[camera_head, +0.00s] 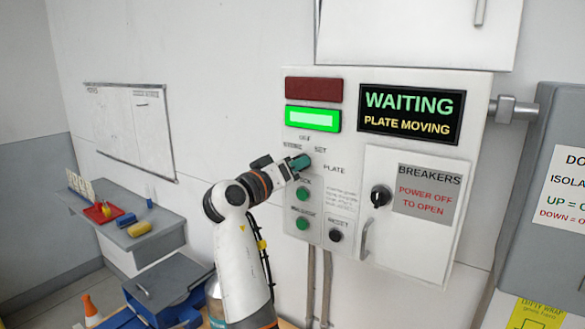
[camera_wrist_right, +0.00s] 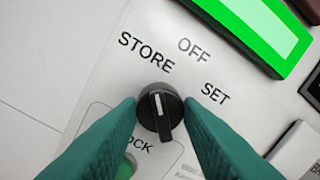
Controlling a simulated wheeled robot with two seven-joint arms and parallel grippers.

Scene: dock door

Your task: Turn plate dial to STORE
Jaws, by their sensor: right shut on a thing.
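The plate dial (camera_wrist_right: 161,117) is a round black knob with a white pointer mark in the right wrist view. Its mark points up and slightly left, toward the word STORE (camera_wrist_right: 146,51). OFF (camera_wrist_right: 193,50) and SET (camera_wrist_right: 214,92) stand to the right of STORE. My right gripper (camera_wrist_right: 161,108) has its green fingers on both sides of the dial and is shut on it. In the head view my right gripper (camera_head: 300,162) is against the control panel (camera_head: 345,83) and hides the dial. My left gripper is in neither view.
The display (camera_head: 411,114) reads WAITING, PLATE MOVING. A green lamp (camera_head: 313,119) is lit under a dark red one (camera_head: 314,90). Green buttons (camera_head: 302,222) and a black RESET button (camera_head: 336,235) sit below the dial. The breaker door (camera_head: 410,250) is shut, at the right.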

